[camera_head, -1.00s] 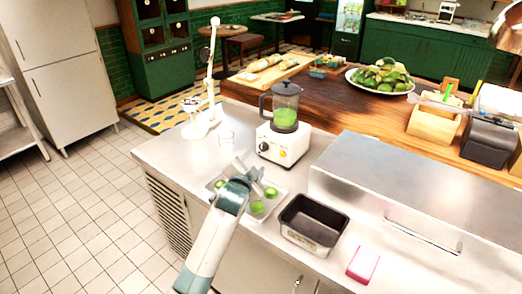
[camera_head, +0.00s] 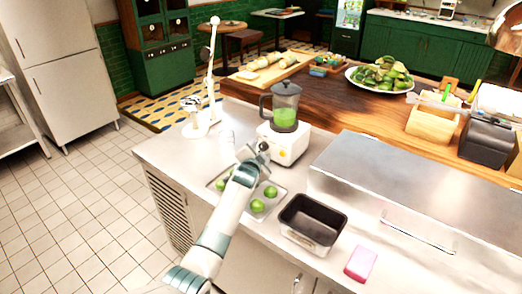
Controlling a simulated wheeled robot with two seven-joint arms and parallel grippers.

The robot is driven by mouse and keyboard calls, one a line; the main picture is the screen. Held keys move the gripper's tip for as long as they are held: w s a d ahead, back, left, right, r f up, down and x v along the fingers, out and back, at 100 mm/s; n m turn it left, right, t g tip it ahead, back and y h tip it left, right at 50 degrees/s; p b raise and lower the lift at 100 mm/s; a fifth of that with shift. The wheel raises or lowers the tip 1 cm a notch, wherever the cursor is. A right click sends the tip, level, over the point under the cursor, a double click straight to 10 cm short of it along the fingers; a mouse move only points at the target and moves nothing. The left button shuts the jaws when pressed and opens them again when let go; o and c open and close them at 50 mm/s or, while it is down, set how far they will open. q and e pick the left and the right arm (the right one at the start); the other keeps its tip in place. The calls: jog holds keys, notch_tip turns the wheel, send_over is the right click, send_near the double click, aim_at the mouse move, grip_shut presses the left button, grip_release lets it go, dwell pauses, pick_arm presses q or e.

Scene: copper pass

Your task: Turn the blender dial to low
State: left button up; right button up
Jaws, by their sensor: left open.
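The blender stands on the steel counter, with a white base (camera_head: 288,148) and a dark-lidded jug (camera_head: 285,107) holding green liquid. A yellow spot shows on the front of the base. The dial is hidden behind my left gripper or too small to make out. My left gripper (camera_head: 258,150) is at the front left of the blender base, very close to it; I cannot tell whether it touches. It is open, and nothing shows between its fingers. My right gripper is not in view.
A tray (camera_head: 284,191) with green limes lies under my left arm. A black-and-steel pan (camera_head: 312,222) and a pink block (camera_head: 361,263) are to the right. A raised steel box (camera_head: 400,180) stands right of the blender. A white stand (camera_head: 210,75) and a glass are at left.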

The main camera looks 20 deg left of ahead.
pick_arm(q)
jog(key=shift+w+f, duration=0.1)
jog(key=shift+w, duration=0.3)
jog(key=shift+c, duration=0.3)
jog(key=c, duration=1)
jog(key=shift+o, duration=0.2)
